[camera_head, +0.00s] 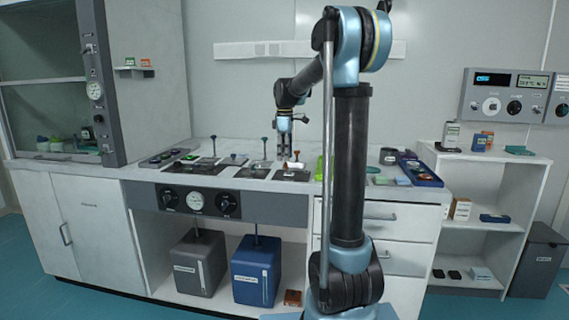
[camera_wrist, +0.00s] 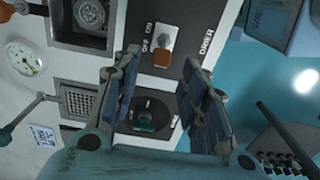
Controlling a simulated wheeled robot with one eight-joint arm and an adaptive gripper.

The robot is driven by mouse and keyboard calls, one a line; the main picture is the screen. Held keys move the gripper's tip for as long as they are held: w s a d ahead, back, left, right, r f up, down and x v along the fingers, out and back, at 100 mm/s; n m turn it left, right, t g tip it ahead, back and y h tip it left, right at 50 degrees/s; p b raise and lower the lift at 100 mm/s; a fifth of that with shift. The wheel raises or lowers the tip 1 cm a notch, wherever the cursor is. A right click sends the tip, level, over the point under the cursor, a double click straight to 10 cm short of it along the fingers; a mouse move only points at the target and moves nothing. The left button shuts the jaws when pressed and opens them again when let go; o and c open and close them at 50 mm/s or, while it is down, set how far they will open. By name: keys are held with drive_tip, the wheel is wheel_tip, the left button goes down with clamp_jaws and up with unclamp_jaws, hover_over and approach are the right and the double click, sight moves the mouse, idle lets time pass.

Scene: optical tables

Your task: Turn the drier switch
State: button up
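The drier switch (camera_wrist: 162,53) shows at the top middle of the wrist view, a small metal and orange-brown piece on a white panel. "OFF" and "ON" are printed to its left and "DRIER" to its right. I cannot tell which way it is set. My gripper (camera_wrist: 160,68) is open and empty, its two fingers either side of the switch in the picture. No contact is visible, and the gap in depth is unclear. In the head view, my gripper (camera_head: 286,153) hangs over the bench; the switch cannot be clearly made out there.
A dark panel with a round recess (camera_wrist: 146,118) lies between the fingers in the wrist view. A gauge (camera_wrist: 24,58) and a grille (camera_wrist: 80,102) are to the left. In the head view, a green item (camera_head: 324,168) and a blue tray (camera_head: 420,172) stand right of my gripper.

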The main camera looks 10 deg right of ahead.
sight(286, 166)
drive_tip(key=shift+f, duration=1.65)
clamp_jaws()
